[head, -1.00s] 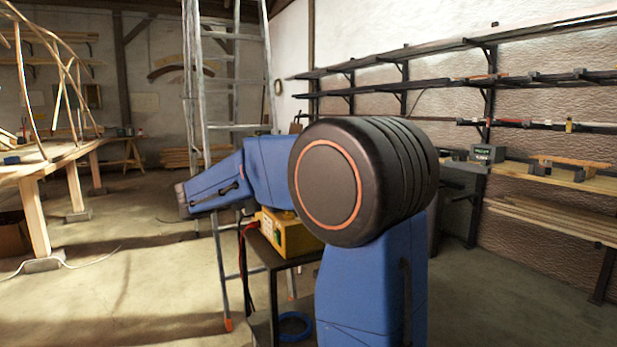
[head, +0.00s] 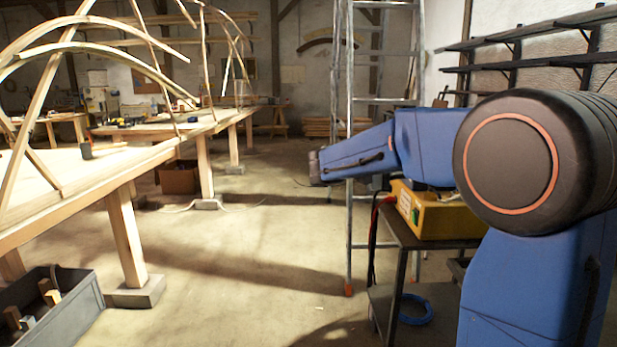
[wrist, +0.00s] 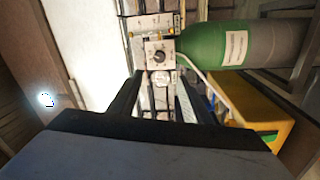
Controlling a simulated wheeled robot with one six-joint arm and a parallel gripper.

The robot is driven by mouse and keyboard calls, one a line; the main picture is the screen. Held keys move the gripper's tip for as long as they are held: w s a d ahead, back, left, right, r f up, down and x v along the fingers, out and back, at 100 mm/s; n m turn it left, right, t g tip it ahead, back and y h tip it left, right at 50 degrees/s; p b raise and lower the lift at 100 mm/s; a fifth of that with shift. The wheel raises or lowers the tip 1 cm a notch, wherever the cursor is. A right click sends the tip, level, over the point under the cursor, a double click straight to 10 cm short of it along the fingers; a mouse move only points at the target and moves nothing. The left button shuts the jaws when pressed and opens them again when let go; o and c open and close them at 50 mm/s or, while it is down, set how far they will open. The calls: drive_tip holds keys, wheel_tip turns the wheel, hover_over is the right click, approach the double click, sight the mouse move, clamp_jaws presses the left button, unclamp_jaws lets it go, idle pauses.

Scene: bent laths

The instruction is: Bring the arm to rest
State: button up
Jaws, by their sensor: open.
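My blue arm (head: 350,155) shows at the right of the head view, with a large black round joint (head: 510,165) ringed in orange. Its forearm reaches left, ending in a dark tip in front of the ladder. My gripper is not clearly seen there. In the wrist view my gripper (wrist: 158,95) shows as two dark fingers standing apart with nothing held between them. Beyond them are a pale box with a dial (wrist: 160,54) and a green and grey gas cylinder (wrist: 232,45).
A yellow box (head: 445,217) sits on a dark cart (head: 400,265) behind the arm. A metal ladder (head: 345,110) stands close behind the forearm. A workbench with bent laths (head: 130,165) runs along the left, a grey crate (head: 85,310) below it. The floor between is clear.

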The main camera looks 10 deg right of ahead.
drive_tip(key=s+a+f+n+t+y, duration=0.2)
drive_tip(key=s+f+n+t+y, duration=0.2)
drive_tip(key=s+f+y, duration=0.9)
drive_tip(key=s+a+f+n+t+y, duration=0.1)
drive_tip(key=s+a+f+t+y, duration=0.4)
drive_tip(key=s+a+f, duration=0.7)
drive_tip(key=a+f, duration=0.4)
drive_tip(key=shift+s+a+y, duration=0.2)
drive_tip(key=shift+s+y, duration=0.1)
drive_tip(key=shift+s, duration=0.1)
drive_tip(key=shift+f, duration=0.1)
